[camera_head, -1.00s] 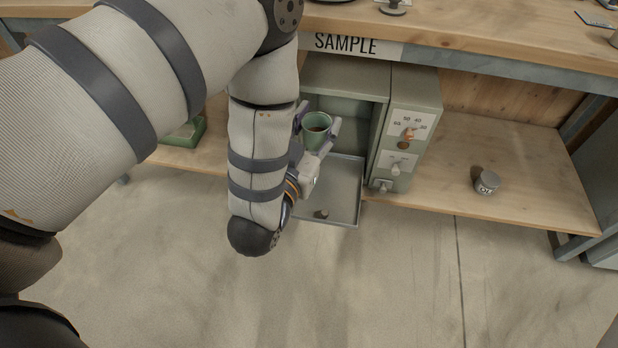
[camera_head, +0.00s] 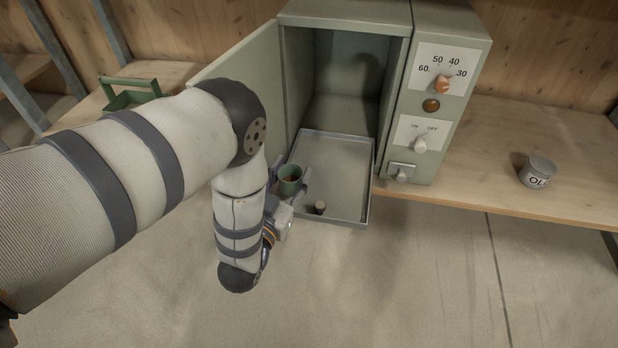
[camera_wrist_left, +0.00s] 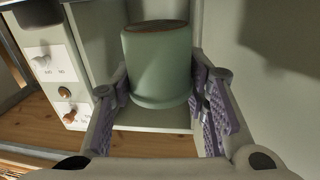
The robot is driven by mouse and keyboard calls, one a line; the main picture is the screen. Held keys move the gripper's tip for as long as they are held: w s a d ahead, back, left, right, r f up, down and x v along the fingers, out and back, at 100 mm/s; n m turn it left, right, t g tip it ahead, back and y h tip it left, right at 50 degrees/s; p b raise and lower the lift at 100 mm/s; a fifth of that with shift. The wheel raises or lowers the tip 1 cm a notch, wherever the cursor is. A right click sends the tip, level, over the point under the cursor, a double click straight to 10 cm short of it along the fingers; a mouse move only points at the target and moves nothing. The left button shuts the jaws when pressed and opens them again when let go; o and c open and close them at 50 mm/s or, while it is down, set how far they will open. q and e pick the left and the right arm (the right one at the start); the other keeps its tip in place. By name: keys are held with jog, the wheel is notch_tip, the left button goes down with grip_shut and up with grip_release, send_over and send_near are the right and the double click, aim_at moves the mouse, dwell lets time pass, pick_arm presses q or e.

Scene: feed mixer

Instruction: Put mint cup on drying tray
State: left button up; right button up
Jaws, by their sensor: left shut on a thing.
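In the left wrist view the cup (camera_wrist_left: 158,65) sits between the two purple-padded fingers (camera_wrist_left: 160,105). In the head view the cup is at the left edge of the drying tray (camera_head: 340,170), which sticks out of the open green oven (camera_head: 345,75). I cannot tell how high it is over the tray. My right gripper is not in view.
The oven door (camera_head: 243,75) stands open on the left, behind my arm. The control panel (camera_head: 437,90) with knobs is on the right. A grey labelled tin (camera_head: 537,173) stands on the wooden shelf, and a green caddy (camera_head: 130,95) is at the left. Most of the tray is bare.

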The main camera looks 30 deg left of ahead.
aim_at(300, 169)
pick_arm(q)
jog(key=w+f+b, duration=0.1)
jog(key=w, duration=0.1)
jog(key=w+f+b, duration=0.1)
jog(key=w, duration=0.1)
jog(key=w+a+f+b, duration=0.1)
jog(key=f, duration=0.1)
jog(key=shift+w, duration=0.4)
jog(key=shift+r, duration=0.2)
jog(key=shift+f, duration=0.2)
jog(key=o, duration=1)
jog(key=shift+o, duration=0.2)
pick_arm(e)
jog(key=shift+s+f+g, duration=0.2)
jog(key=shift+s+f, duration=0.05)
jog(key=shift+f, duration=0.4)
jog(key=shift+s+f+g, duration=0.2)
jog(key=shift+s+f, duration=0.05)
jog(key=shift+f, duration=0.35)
